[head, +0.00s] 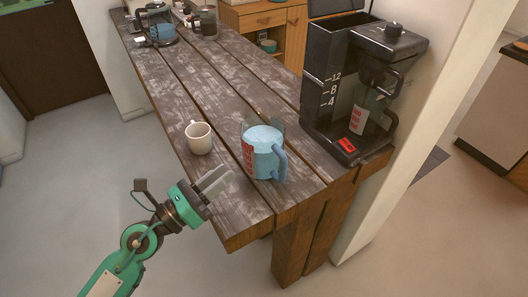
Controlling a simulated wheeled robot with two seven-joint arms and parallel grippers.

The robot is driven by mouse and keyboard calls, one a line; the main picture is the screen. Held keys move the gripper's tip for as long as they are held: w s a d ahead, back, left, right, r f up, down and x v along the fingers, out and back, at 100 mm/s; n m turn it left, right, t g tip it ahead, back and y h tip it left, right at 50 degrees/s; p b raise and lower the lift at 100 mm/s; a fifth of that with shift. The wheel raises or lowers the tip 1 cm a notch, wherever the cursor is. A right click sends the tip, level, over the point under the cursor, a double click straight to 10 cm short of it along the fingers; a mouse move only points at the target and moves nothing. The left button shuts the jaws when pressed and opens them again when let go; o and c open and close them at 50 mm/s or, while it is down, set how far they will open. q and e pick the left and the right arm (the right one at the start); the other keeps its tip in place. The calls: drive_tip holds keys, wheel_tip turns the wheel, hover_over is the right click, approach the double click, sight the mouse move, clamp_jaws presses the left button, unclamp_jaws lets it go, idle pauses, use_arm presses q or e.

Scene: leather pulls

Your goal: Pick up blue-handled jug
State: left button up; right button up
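The blue-handled jug (262,160) stands upright near the front end of the wooden table (238,205). It is light blue with red marking on its left side, and its blue handle (281,166) faces the front right. My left gripper (223,178) is in front of the table's left edge, to the lower left of the jug and apart from it. Its two grey fingers look parted, with nothing between them, and point toward the jug. My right gripper is out of view.
A white mug (199,138) stands left of the jug. A black coffee maker (350,85) with a carafe (368,112) stands close on the right. A kettle-like pot (158,30) and a dark jar (208,23) stand at the far end. The table's middle is clear.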

sight(280, 171)
use_arm(q)
drive_tip(key=f+m+g, duration=0.1)
drive_tip(key=m, duration=0.1)
drive_tip(key=d+m+g, duration=0.1)
drive_tip(key=m, duration=0.1)
drive_tip(key=s+d+f+m+g, duration=0.1)
drive_tip(key=m+g, duration=0.1)
drive_tip(key=shift+s+f, duration=0.1)
drive_tip(key=shift+f, duration=0.2)
drive_tip(key=shift+d, duration=0.15)
drive_tip(key=p+x, duration=0.3)
drive_tip(key=x, duration=0.4)
drive_tip(key=shift+w+d+f, duration=0.1)
drive_tip(key=shift+w+d, duration=0.3)
drive_tip(key=shift+d, duration=0.1)
drive_tip(key=p+x, duration=0.1)
drive_tip(key=x, duration=0.1)
drive_tip(key=p+x, duration=0.1)
drive_tip(key=x, duration=0.1)
drive_tip(key=shift+d+f, duration=0.2)
drive_tip(key=shift+w+d, duration=0.15)
drive_tip(key=shift+d, duration=0.15)
drive_tip(key=shift+d+f, duration=0.15)
drive_tip(key=shift+f, duration=0.05)
clamp_jaws()
